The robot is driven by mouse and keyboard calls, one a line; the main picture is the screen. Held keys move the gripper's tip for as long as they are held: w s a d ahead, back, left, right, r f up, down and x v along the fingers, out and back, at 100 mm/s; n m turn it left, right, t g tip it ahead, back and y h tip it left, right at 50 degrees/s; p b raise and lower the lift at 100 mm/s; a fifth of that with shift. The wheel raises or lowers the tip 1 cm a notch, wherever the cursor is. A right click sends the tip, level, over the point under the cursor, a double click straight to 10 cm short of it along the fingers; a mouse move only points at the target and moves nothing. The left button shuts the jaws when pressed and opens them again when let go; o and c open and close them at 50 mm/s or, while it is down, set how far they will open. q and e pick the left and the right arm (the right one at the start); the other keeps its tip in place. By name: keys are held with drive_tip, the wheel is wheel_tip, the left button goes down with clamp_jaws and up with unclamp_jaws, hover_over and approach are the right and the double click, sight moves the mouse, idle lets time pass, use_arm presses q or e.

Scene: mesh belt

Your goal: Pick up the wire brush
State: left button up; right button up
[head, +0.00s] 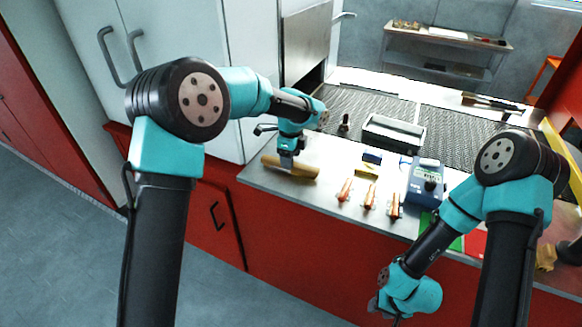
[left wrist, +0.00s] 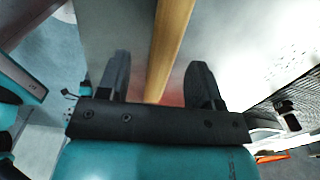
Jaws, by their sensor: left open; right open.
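The wire brush (head: 305,172) appears as a long tan wooden bar lying on the metal counter near its left front corner; I cannot make out bristles. My left gripper (head: 287,164) is directly over it, pointing down. In the left wrist view the brush (left wrist: 171,45) runs lengthwise between the two spread fingers of the left gripper (left wrist: 158,68), with gaps on both sides. Whether it touches the counter-side fingertips is unclear. My right gripper (head: 382,306) hangs low in front of the red counter face, far from the brush, with its fingers barely visible.
Several orange-and-silver items (head: 369,196) lie on the counter right of the brush. A blue device (head: 425,180) stands further right. A metal tray (head: 394,133) sits on the dark mesh belt (head: 350,105) behind. Cabinets (head: 200,40) rise at the left.

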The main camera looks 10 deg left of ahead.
use_arm(q)
wheel_tip(320, 180, down, 4)
drive_tip(key=shift+w+f, duration=0.1)
drive_tip(key=shift+w, duration=0.05)
idle(0.5)
drive_tip(key=c, duration=1)
